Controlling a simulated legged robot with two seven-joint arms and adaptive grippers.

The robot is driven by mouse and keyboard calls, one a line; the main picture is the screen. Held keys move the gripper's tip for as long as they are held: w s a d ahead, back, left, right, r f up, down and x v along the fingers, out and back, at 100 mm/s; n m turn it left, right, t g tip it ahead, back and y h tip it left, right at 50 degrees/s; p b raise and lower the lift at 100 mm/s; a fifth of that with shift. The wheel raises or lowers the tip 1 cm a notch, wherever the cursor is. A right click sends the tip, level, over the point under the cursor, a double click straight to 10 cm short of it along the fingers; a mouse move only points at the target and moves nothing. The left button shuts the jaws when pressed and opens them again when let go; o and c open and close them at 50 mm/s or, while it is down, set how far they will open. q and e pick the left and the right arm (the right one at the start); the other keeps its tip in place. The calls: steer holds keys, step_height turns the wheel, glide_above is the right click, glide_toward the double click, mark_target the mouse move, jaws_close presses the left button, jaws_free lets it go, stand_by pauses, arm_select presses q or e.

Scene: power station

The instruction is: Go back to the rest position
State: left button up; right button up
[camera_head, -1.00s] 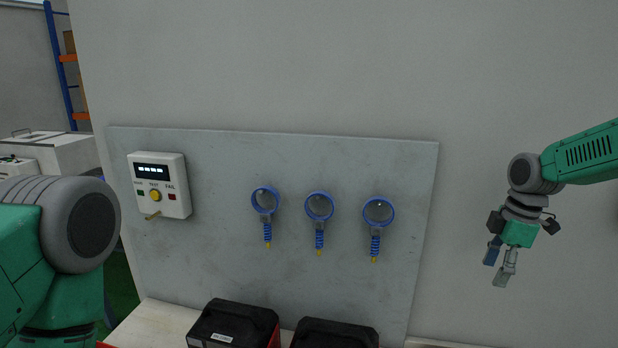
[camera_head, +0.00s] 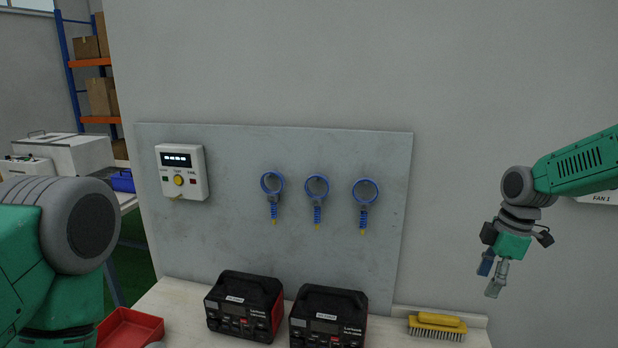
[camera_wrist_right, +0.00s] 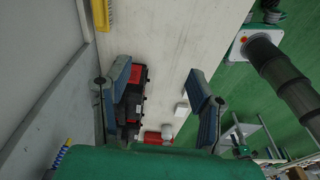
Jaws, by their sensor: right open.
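My right gripper (camera_head: 493,279) hangs in front of the bare wall at the right of the head view, pointing down, with its fingers apart and nothing between them. The right wrist view also shows its two fingers (camera_wrist_right: 160,95) spread wide, with the bench surface beyond. My left arm fills the lower left of the head view, but its gripper is out of the picture.
A grey panel (camera_head: 235,228) carries a white tester (camera_head: 182,172) and several blue rings on handles (camera_head: 317,187). Two black-red boxes (camera_head: 245,305), a red bin (camera_head: 130,328) and a yellow brush (camera_head: 437,325) lie on the bench. Shelving (camera_head: 95,62) stands far left.

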steer(key=s+a+f+m, duration=0.3)
steer(key=s+a+f, duration=0.2)
steer(key=s+f, duration=0.4)
steer(key=s+a+f+m, duration=0.45)
steer(key=s+f, duration=0.25)
steer(key=f, duration=0.5)
steer(key=s+d+f+m+h, duration=0.15)
steer(key=s+m, duration=0.25)
steer(key=s, duration=0.8)
steer(key=s+a+f+m, duration=0.15)
steer(key=s+m, duration=0.25)
steer(key=s, duration=0.9)
arm_select(q)
step_height(320, 180, down, 22)
steer(key=b, duration=2.2)
steer(key=shift+w+a+f, duration=0.25)
steer(key=shift+w+a, duration=0.05)
arm_select(e)
steer(key=w+f+n, duration=0.1)
steer(key=w+f, duration=0.2)
steer(key=f, duration=1.9)
steer(key=shift+f, duration=0.25)
steer(key=shift+w+a, duration=0.1)
